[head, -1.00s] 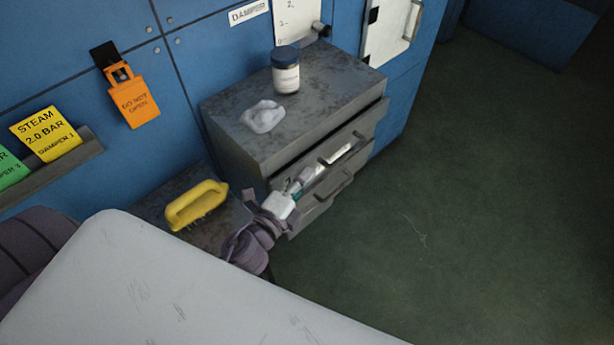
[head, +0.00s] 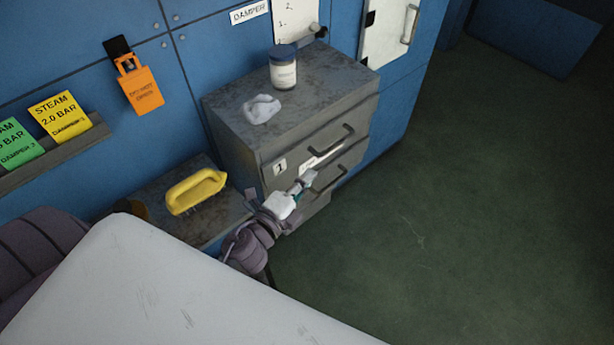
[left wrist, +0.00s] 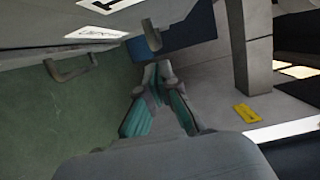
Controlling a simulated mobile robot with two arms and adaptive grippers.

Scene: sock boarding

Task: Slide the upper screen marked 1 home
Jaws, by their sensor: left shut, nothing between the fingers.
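The upper screen (head: 272,180) is a grey drawer-like front with a white "1" plate (head: 280,167) and a dark bar handle (head: 336,146). It looks flush with the cabinet's front in the head view. Part of its lower edge is hidden by my gripper. My left gripper (head: 309,176) is shut and empty in front of the cabinet, close to the fronts; I cannot tell whether it touches. In the left wrist view its fingertips (left wrist: 157,70) are together, near a grey front with a handle (left wrist: 150,35). My right gripper is not in view.
A jar (head: 283,70) and a crumpled white cloth (head: 262,108) are on the cabinet top (head: 320,85). A lower front with a handle (head: 330,178) is below. A yellow-handled brush (head: 196,190) lies on a low bench to the left. A pale board (head: 150,290) fills the foreground. The floor (head: 450,230) right is clear.

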